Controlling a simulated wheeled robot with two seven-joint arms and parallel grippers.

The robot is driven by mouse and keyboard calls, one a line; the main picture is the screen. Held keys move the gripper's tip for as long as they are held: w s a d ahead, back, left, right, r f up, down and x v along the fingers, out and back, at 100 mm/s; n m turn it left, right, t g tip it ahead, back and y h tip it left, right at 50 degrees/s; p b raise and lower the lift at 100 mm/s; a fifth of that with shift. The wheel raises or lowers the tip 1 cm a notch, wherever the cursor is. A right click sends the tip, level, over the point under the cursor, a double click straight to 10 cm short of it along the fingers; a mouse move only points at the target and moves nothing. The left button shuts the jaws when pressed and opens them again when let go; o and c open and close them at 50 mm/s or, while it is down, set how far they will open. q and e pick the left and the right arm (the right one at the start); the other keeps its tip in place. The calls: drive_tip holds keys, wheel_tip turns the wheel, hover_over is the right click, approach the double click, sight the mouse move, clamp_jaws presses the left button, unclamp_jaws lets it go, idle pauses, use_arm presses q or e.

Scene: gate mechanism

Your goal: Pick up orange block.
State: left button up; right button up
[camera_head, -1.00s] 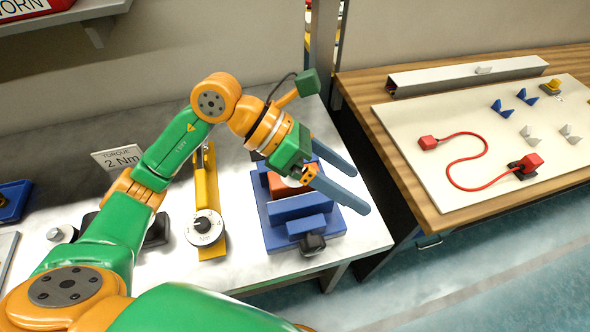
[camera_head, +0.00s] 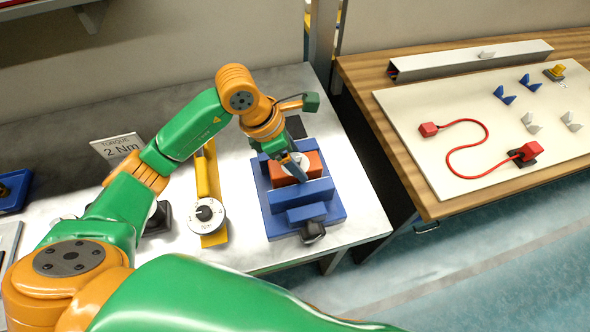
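The orange block (camera_head: 281,179) sits in the blue vise (camera_head: 318,190), between its blue jaws, on the grey bench. My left gripper (camera_head: 300,172) points down at the middle of the block, and its fingers hide part of the block's top. The fingers overlap one another from this angle, so I cannot tell how far apart they are or whether they touch the block. My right gripper is not in view.
A yellow torque wrench with a round dial (camera_head: 207,214) lies left of the vise. A "2 Nm" sign (camera_head: 118,149) stands behind it. A wooden table (camera_head: 436,205) with a white board and red cable is at the right, across a gap.

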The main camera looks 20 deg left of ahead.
use_arm(q)
clamp_jaws()
drive_tip(key=shift+r, duration=0.1)
drive_tip(key=shift+w, duration=0.1)
drive_tip(key=shift+r, duration=0.2)
wheel_tip(320, 180, up, 8)
drive_tip(key=shift+r+b, duration=0.1)
drive_tip(key=shift+b, duration=0.55)
drive_tip(key=shift+r, duration=0.3)
drive_tip(key=shift+f+b, duration=0.1)
drive_tip(key=shift+b, duration=0.35)
drive_tip(key=shift+w+a+f+b, duration=0.2)
drive_tip(key=shift+a+f+b, duration=0.05)
drive_tip(key=shift+f+b, duration=0.3)
drive_tip(key=shift+w, duration=0.1)
